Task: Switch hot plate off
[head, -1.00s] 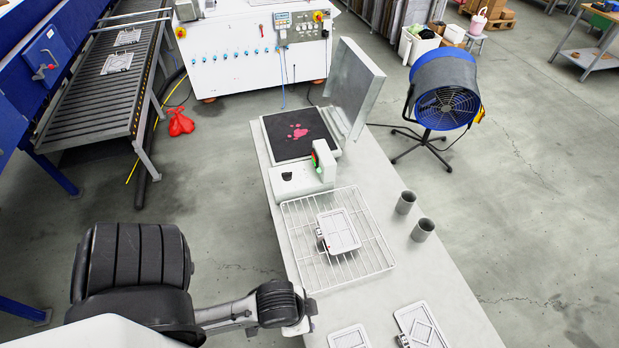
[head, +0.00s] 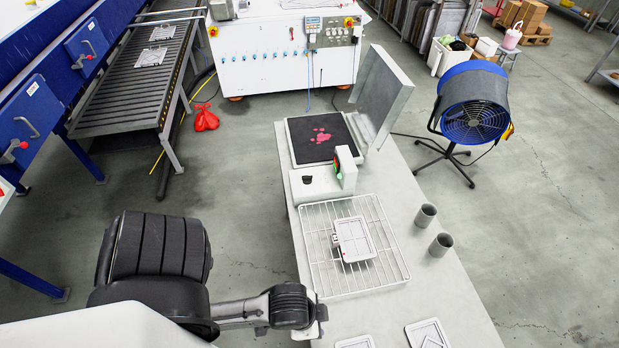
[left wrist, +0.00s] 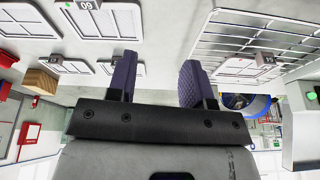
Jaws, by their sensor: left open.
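The hot plate (head: 302,156) is a dark square slab with a pink paw-shaped mark, on the far part of the long pale table. Its pale control box (head: 346,172) stands at its near side, with a small green-lit part (head: 337,165). A green light (left wrist: 311,96) also shows at the right edge of the left wrist view. My left gripper (left wrist: 158,80) is open and empty, its two purple-grey fingers apart. In the head view my left wrist is at the table's near left edge, well short of the control box; its fingers are hard to make out. My right gripper is not in view.
A white wire rack (head: 322,279) with a framed panel (head: 355,240) lies between my left arm and the control box. Two grey cups (head: 425,216) stand to its right. A tilted metal sheet (head: 383,95) rises beside the hot plate. More panels (head: 427,334) lie at the near end.

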